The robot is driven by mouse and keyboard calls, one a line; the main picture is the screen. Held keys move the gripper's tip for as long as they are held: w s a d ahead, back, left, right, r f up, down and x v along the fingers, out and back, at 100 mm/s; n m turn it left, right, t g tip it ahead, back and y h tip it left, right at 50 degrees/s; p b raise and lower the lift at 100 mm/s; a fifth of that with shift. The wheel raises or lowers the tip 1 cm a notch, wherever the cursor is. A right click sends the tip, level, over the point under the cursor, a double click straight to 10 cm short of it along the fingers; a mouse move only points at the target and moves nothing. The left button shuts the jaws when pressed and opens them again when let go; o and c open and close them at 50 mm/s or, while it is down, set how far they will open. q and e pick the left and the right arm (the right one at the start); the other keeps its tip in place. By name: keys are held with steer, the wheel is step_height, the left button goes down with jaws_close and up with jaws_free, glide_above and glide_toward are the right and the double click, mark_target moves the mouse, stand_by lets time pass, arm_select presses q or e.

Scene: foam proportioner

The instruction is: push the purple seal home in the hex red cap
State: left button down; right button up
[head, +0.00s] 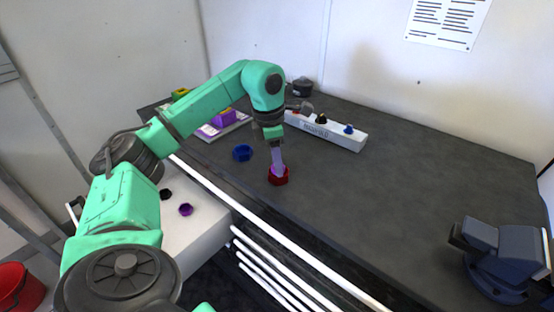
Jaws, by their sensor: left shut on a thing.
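The red cap (278,180) stands on the dark bench top near its front edge. My left gripper (276,161) points down right over it, its tip at the cap's mouth. It is shut on a small purple piece, which I take to be the purple seal (279,171). The seal is at the cap's opening and is partly hidden by the fingers and the cap wall. How deep it sits, and whether it is level, I cannot tell. My right gripper is not in view.
A blue cap (242,153) lies left of the red cap. A white manifold block (326,132) with knobs stands behind. A purple ring (185,209) and a black one (166,194) lie on the white side surface. A dark vise (502,258) stands at right. The bench's middle is clear.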

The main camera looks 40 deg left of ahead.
arm_select(q)
steer(key=shift+w, duration=0.15)
steer(key=shift+p, duration=0.3)
stand_by(0.4)
steer(key=shift+c, duration=0.2)
jaws_free()
step_height(320, 180, up, 6)
steer(key=p, duration=0.6)
stand_by(0.5)
